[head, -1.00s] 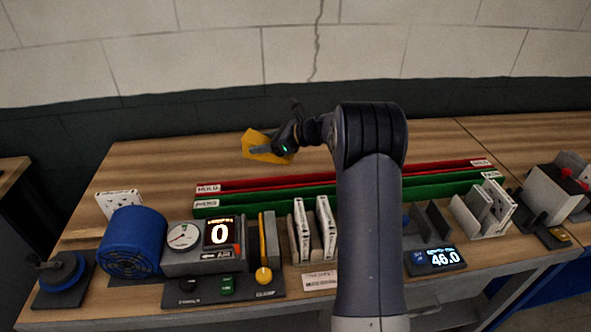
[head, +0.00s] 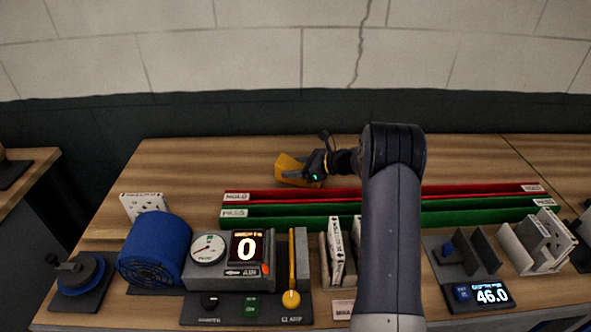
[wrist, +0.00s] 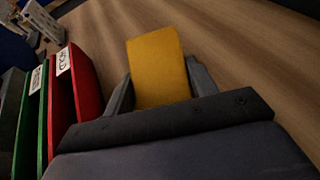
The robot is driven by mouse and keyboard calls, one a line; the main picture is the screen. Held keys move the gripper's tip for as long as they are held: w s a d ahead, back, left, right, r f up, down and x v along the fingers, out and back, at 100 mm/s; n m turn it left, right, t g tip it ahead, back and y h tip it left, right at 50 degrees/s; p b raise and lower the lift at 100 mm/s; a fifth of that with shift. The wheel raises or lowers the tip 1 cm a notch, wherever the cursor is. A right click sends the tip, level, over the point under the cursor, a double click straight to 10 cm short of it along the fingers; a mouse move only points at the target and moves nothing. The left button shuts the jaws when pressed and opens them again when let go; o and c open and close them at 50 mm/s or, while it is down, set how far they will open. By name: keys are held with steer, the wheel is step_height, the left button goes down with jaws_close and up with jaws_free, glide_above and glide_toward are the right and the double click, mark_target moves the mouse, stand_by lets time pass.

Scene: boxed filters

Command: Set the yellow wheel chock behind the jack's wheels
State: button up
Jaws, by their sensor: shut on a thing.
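The yellow wheel chock (head: 287,166) is a wedge-like block at the back of the wooden bench, behind the red rail. It also shows in the wrist view (wrist: 158,68), between my two fingers. My gripper (head: 300,174) is shut on the chock; in the wrist view its fingers (wrist: 160,88) press on either side of it. I cannot tell whether the chock touches the bench top. No jack or jack's wheels show in any view.
Red (head: 300,194) and green (head: 300,211) channels run along the bench in front of my gripper. A blue blower (head: 155,248), a gauge box with a "0" display (head: 247,247), filter holders and a "46.0" display (head: 490,293) line the front. The bench's back left is clear.

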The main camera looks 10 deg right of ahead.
steer(key=shift+f, duration=0.5)
steer(key=shift+f, duration=0.2)
steer(key=o, duration=1.2)
